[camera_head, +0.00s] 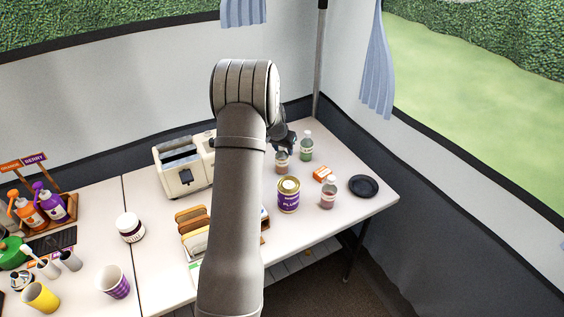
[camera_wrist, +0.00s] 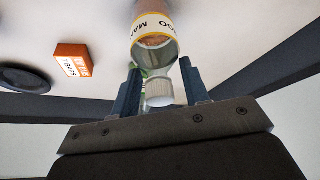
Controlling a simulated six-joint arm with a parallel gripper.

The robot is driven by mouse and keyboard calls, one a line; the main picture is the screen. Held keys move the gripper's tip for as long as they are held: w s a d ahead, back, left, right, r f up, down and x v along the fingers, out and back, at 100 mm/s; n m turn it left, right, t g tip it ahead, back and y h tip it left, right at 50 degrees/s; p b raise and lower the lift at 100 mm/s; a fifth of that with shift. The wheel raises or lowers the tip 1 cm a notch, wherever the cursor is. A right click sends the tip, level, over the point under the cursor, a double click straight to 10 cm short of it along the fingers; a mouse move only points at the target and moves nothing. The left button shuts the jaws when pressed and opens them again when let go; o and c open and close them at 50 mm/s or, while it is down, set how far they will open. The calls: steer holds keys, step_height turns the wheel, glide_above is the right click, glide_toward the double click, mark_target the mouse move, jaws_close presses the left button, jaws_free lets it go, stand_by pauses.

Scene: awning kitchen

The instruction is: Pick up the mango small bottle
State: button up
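The mango small bottle (camera_wrist: 155,28) has a yellow-edged white label with partly readable letters, orange contents and a white cap. In the wrist view its neck and cap lie between the two fingers of my gripper (camera_wrist: 160,75), with a visible gap on each side of the cap. The fingers are apart and not closed on it. In the head view my gripper (camera_head: 284,141) is at the top of the bottle (camera_head: 282,163), which stands upright on the table. My arm and gripper partly hide that area.
A green bottle (camera_head: 306,149) stands close on the right. A small orange box (camera_head: 323,175), a reddish bottle (camera_head: 328,195), a plum tin (camera_head: 288,196) and a dark plate (camera_head: 364,186) are nearby. A toaster (camera_head: 183,168) stands left. The wall (camera_head: 350,140) rises behind.

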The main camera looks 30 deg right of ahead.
steer(key=shift+s, duration=0.1)
jaws_close()
